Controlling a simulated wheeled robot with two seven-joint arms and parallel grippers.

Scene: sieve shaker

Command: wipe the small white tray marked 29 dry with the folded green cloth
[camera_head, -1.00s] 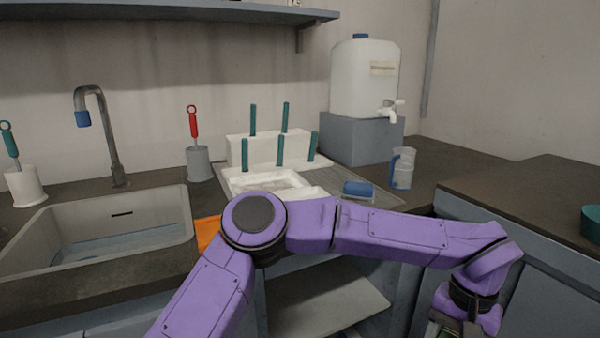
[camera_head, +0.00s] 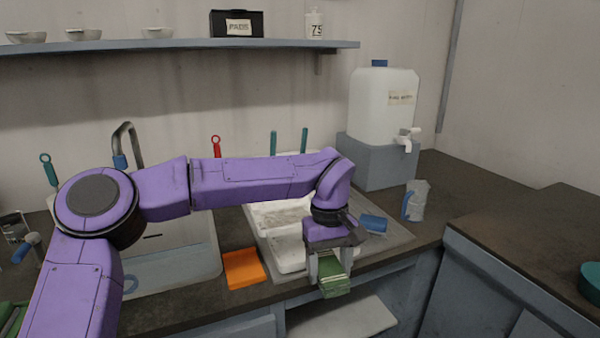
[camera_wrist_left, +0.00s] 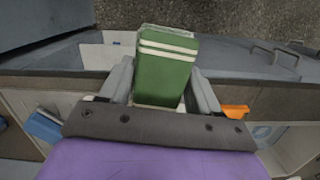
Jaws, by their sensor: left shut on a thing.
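My left gripper (camera_head: 330,268) is shut on the folded green cloth (camera_head: 335,286) and holds it in front of the counter's front edge. In the left wrist view the cloth (camera_wrist_left: 166,70) is green with white stripes and sits between the two fingers (camera_wrist_left: 160,88). Behind the gripper, a white tray (camera_head: 290,255) is partly covered by my arm and wrist. I cannot read a 29 on it. More white surface (camera_head: 272,218) shows just behind it, also partly hidden. My right gripper is not in view.
An orange cloth (camera_head: 243,269) lies left of the tray, beside the sink (camera_head: 185,270). A water container (camera_head: 385,105) is at the back. The right counter (camera_head: 510,225) is mostly clear.

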